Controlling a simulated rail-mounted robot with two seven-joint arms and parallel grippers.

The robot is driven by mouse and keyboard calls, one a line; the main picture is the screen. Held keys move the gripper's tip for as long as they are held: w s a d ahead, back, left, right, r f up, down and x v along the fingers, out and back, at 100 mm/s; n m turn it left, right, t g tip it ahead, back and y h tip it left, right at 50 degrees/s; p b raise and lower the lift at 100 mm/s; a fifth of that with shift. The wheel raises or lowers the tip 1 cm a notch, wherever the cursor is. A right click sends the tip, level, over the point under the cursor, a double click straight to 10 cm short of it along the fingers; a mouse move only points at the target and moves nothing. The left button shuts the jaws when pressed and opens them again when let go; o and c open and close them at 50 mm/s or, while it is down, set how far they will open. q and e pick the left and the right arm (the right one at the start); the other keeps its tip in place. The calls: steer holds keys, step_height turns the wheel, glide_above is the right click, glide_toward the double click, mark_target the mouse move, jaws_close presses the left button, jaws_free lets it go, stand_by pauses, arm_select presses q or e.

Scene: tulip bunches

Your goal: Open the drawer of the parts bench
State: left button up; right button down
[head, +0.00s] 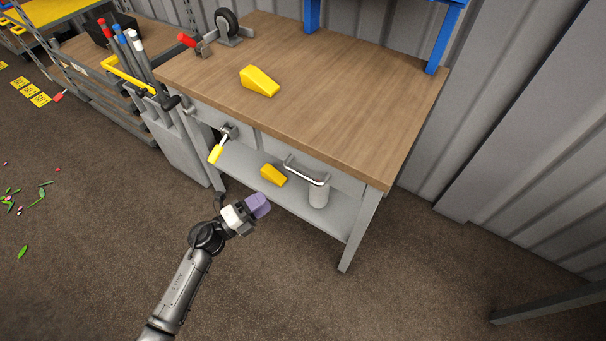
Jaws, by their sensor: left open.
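The parts bench (340,110) has a brown wooden top and a grey frame. Its grey drawer front (272,147) sits under the top's front edge and looks shut. A silver bar handle (307,172) is on the drawer front. My left gripper (260,204), with purple fingertips, is open in front of the bench, below and left of the handle and apart from it. The gap between its fingers is hard to see from this angle. My right gripper is out of view.
A yellow wedge (259,81), a caster wheel (227,24) and a red-handled clamp (190,42) are on the bench top. A yellow-handled clamp (217,150) juts out left of the drawer. The lower shelf holds another yellow wedge (273,174) and a grey cylinder (318,196).

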mark_target(302, 173)
arm_select(q)
steer(key=b+x, duration=0.4)
steer(key=x, duration=0.9)
steer(key=shift+w+d, duration=0.15)
steer(key=shift+w, duration=0.05)
steer(key=shift+d, duration=0.1)
steer(key=shift+c, duration=0.3)
jaws_close()
